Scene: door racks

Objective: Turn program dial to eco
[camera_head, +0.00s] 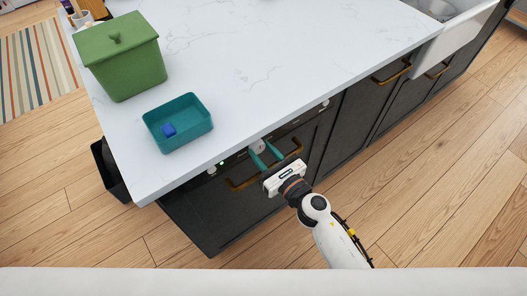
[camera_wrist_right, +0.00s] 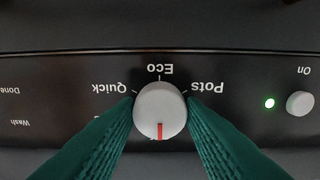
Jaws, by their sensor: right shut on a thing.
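The program dial (camera_wrist_right: 160,108) is a round light-grey knob on a black control panel (camera_wrist_right: 60,75). Its red mark points down in the right wrist view, straight away from the Eco label (camera_wrist_right: 160,69), which appears upside down above it. Quick (camera_wrist_right: 109,88) is to the upper left and Pots (camera_wrist_right: 207,87) to the upper right. The label under the red mark is mostly hidden. My right gripper (camera_wrist_right: 160,104) has its teal fingers shut on the dial, one on each side. In the head view the right gripper (camera_head: 264,156) reaches the panel under the counter edge. My left gripper is out of view.
Beside the dial are a lit green light (camera_wrist_right: 269,103) and the On button (camera_wrist_right: 300,104). A brass handle (camera_head: 240,184) lies just below the panel. On the white counter (camera_head: 270,60) stand a teal tray (camera_head: 186,138) with a blue block (camera_head: 168,130) and a green lidded box (camera_head: 125,70).

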